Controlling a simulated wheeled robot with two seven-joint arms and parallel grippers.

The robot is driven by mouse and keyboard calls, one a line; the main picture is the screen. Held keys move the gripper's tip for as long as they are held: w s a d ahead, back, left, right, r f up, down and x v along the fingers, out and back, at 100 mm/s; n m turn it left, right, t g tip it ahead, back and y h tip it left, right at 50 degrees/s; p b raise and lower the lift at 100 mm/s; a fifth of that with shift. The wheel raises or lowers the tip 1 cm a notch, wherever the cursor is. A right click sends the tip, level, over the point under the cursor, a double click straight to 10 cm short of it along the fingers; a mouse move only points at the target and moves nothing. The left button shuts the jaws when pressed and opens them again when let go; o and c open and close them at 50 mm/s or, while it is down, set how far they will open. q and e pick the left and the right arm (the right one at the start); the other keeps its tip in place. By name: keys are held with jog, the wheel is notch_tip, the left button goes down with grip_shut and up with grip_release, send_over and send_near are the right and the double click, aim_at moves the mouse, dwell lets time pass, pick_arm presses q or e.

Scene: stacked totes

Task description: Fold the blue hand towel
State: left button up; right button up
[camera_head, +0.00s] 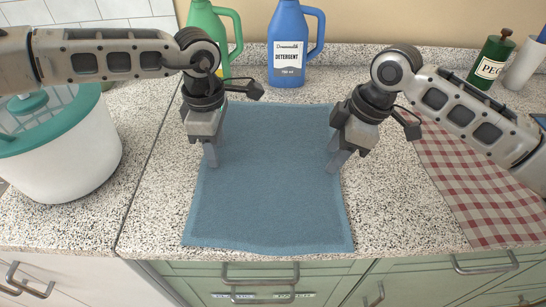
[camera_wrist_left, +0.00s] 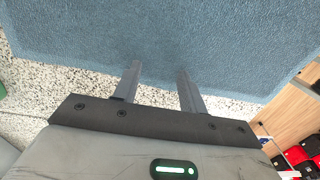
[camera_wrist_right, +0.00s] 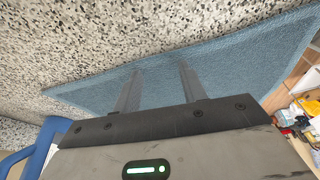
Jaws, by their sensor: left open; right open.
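The blue hand towel (camera_head: 265,195) lies flat and spread out on the speckled counter, its near edge at the counter's front edge. My left gripper (camera_head: 211,160) is open and empty over the towel's left side. In the left wrist view its fingers (camera_wrist_left: 160,75) point at the towel (camera_wrist_left: 190,40) near an edge. My right gripper (camera_head: 335,160) is open and empty at the towel's right edge. In the right wrist view its fingers (camera_wrist_right: 160,70) lie over the towel (camera_wrist_right: 220,65) close to its border. Parts of the towel's far side are hidden by my grippers.
A blue detergent bottle (camera_head: 288,50) and a green bottle (camera_head: 205,22) stand behind the towel. A white pot with a teal rim (camera_head: 60,150) stands at left. A red checked cloth (camera_head: 480,185) lies at right.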

pick_arm(q)
jog(key=shift+f+b, duration=0.25)
jog(key=shift+b, duration=0.05)
jog(key=shift+c, duration=0.2)
pick_arm(e)
jog(key=shift+f, duration=0.3)
jog(key=shift+c, duration=0.2)
pick_arm(q)
jog(key=shift+r, duration=0.1)
jog(key=shift+c, duration=1.2)
pick_arm(e)
jog(key=shift+r, duration=0.1)
jog(key=shift+c, duration=1.2)
pick_arm(q)
grip_shut()
pick_arm(e)
grip_shut()
